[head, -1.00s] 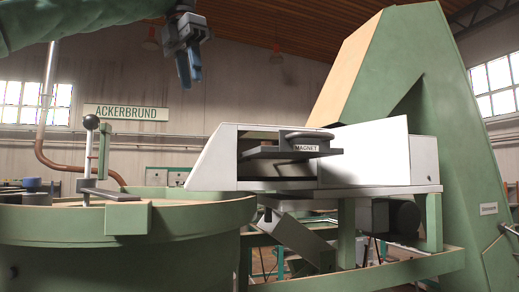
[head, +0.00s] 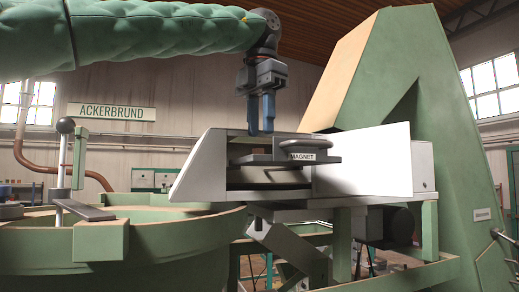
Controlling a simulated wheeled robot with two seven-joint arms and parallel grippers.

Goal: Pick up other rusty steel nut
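No rusty steel nut can be made out in the head view. My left gripper (head: 260,115) comes in from the left on a green-sleeved arm and points straight down. Its blue fingers are at the top edge of the white housing (head: 205,165), behind or over the magnet plate (head: 300,157); the exact depth is unclear. The two fingers appear close together, and whether anything is between them cannot be seen. My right gripper is out of view.
A round green hopper (head: 160,258) with a black-knobbed lever (head: 65,126) stands at the left. The white housing has an open front with a dark slot below the magnet plate.

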